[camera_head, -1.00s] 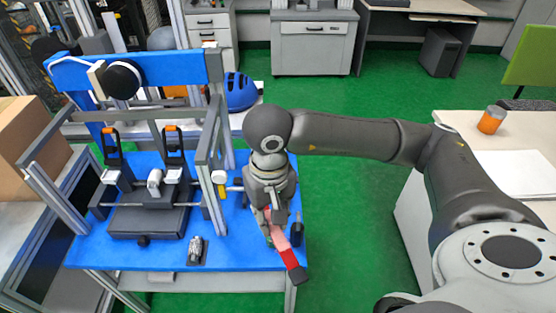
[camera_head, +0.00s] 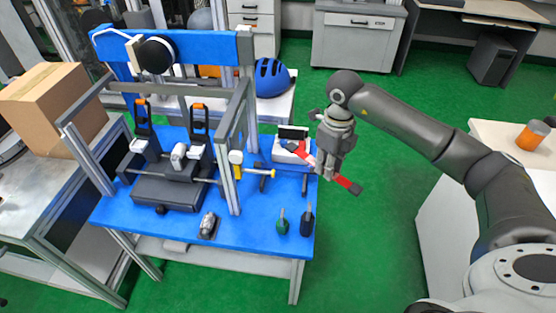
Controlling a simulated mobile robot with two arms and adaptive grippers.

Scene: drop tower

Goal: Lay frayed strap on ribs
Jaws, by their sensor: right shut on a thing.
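My right gripper (camera_head: 327,172) is shut on a red strap (camera_head: 347,185) beyond the right edge of the blue table. The strap slants through the fingers. Its red lower end with a dark tip sticks out right, and its paler upper part shows left of the fingers. Any fraying is too small to tell. A small white stand with a dark top (camera_head: 291,133) stands on the table just left of the gripper; the strap's upper end overlaps it in view. I cannot tell whether they touch, or whether this stand has the ribs. My left gripper is not in view.
The blue table (camera_head: 262,222) bears a grey frame (camera_head: 231,150) with a dark carriage (camera_head: 170,190). A blue helmet (camera_head: 272,78) lies behind. Green floor is free at right.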

